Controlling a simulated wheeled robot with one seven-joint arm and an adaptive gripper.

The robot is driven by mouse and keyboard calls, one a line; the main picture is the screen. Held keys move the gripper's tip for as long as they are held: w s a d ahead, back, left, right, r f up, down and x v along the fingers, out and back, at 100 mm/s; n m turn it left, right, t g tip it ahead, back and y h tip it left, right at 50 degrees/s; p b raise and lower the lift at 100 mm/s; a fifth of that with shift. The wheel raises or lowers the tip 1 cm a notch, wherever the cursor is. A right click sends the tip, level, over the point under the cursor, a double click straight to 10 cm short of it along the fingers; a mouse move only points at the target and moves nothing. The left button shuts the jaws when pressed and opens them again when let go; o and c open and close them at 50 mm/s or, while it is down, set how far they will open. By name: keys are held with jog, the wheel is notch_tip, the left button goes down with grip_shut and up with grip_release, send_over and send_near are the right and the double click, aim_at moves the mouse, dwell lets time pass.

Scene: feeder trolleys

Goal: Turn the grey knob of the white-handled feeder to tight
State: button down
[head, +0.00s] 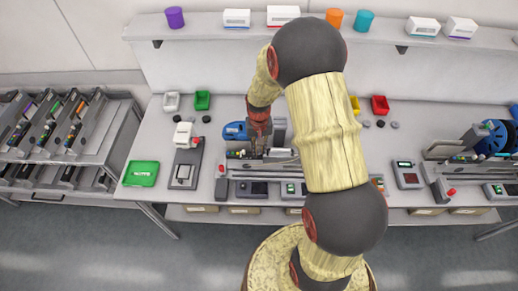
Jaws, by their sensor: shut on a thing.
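My arm reaches over the bench from the front. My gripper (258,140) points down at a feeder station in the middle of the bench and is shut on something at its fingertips. The grip is at the place of the feeder's knob, but the grey knob itself is hidden by the fingers and too small to make out. A blue reel (235,131) sits just left of the gripper. The long grey feeder bed (246,168) lies beneath it, partly covered by my arm. I cannot make out a white handle or how far the knob is turned.
A grey device (185,169) and a green tray (141,174) stand left of the station. A second station with a blue reel (490,138) is at the right. Feeder trolleys (60,125) stand at the far left. A shelf (200,27) runs along the back.

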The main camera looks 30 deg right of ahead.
aim_at(258, 151)
jog(key=c, duration=1.7)
grip_release()
jog(key=shift+a, duration=0.1)
jog(key=shift+c, duration=0.2)
jog(key=shift+r, duration=0.1)
jog(key=shift+r, duration=3.95)
jog(key=shift+w, duration=0.1)
